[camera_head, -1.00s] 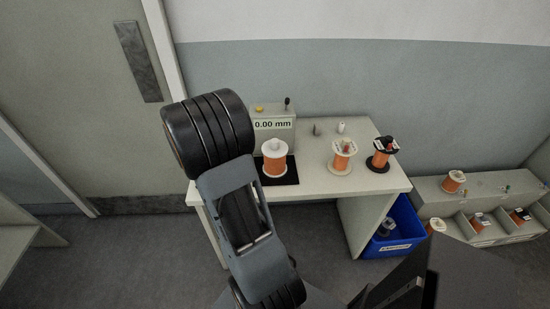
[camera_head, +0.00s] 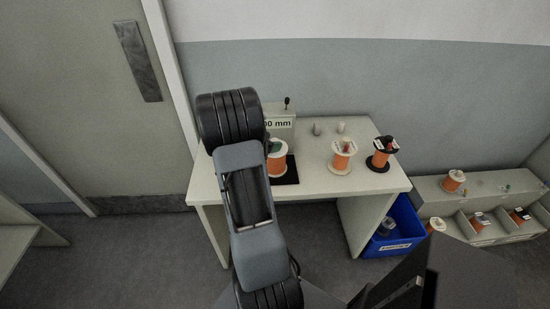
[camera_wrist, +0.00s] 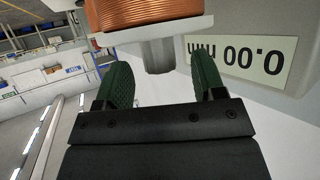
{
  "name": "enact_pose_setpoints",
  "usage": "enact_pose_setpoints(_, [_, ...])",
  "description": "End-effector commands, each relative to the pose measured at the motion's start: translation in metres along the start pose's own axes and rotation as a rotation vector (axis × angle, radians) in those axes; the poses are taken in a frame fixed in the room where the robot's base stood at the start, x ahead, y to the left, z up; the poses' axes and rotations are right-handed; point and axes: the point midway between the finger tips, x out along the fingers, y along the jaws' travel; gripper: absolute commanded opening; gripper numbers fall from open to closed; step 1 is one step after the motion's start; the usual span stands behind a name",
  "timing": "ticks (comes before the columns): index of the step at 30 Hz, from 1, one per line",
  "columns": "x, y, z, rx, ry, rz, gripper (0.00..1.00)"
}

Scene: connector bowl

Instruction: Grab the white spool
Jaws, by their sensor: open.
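A white-flanged spool wound with orange wire (camera_head: 278,160) stands upright on a black pad (camera_head: 291,174) on the table, partly hidden by my arm in the head view. In the wrist view its copper-coloured winding (camera_wrist: 150,13) and white flange (camera_wrist: 165,33) fill the top, with a pale post (camera_wrist: 158,57) sticking out from the flange. My gripper (camera_wrist: 160,68) is open, its two green fingers on either side of the post with a gap at each side. A second white-flanged spool (camera_head: 342,160) and a black-flanged spool (camera_head: 379,158) stand farther right on the table.
A gauge box reading 0.00 mm (camera_wrist: 240,52) stands behind the near spool. A blue bin (camera_head: 400,232) is on the floor at right, beside a low rack (camera_head: 432,186) with several spools.

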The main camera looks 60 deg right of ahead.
Motion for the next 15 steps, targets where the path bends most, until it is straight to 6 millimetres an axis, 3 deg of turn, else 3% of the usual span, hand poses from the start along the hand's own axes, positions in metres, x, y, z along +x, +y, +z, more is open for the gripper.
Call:
enact_pose_setpoints(4, [0.0123,0.0001,0.0005,0.001,-0.001,0.000,0.63])
enact_pose_setpoints(12, [0.0141,-0.0003,0.0003,0.001,0.000,-0.002,0.63])
enact_pose_setpoints(15, [0.0141,-0.0002,0.0003,0.000,0.000,-0.002,0.55])
